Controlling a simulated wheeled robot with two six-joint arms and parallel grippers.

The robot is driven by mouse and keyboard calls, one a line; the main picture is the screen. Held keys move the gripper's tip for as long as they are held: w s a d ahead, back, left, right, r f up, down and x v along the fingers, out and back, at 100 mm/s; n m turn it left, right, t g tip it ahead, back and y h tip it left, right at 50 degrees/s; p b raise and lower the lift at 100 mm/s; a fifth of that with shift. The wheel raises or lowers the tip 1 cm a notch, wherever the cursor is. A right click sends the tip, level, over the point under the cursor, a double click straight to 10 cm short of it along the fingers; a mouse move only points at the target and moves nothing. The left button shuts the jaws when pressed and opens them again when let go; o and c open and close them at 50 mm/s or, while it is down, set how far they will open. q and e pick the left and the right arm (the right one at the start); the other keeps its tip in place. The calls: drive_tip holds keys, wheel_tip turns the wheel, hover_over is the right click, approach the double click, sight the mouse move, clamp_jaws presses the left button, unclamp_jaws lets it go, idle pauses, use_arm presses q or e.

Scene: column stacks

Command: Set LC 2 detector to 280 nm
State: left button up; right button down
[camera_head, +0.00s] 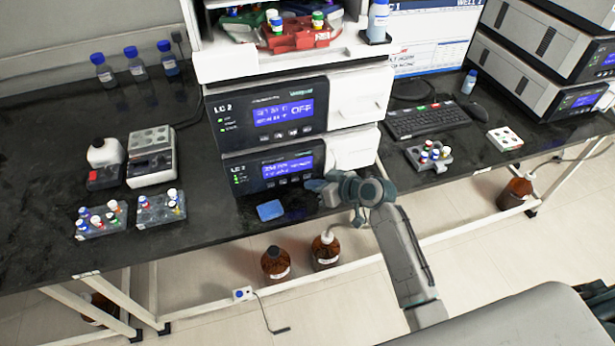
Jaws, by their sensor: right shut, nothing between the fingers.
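The LC 2 stack (222,125) stands on the black bench, with two dark-fronted modules. The lower module, also labelled LC 2, has a blue display (287,167) with text too small to read. Its buttons (283,181) sit below the display. Which module is the detector I cannot tell. My right gripper (312,186) is shut and empty, its tips close to the right end of the lower buttons; contact cannot be told. My left gripper is out of view.
A blue pad (270,210) lies in front of the stack. Vial racks (161,209) and a small white device (152,158) stand to the left. A keyboard (428,120) and another vial rack (429,156) are to the right. Brown bottles (275,263) stand below the bench.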

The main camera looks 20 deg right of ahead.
drive_tip(key=shift+w, duration=0.25)
drive_tip(key=shift+w, duration=0.35)
idle(0.7)
drive_tip(key=shift+s, duration=0.85)
drive_tip(key=shift+s+d+p, duration=0.1)
drive_tip(key=shift+s+p, duration=0.65)
drive_tip(key=shift+s, duration=1.75)
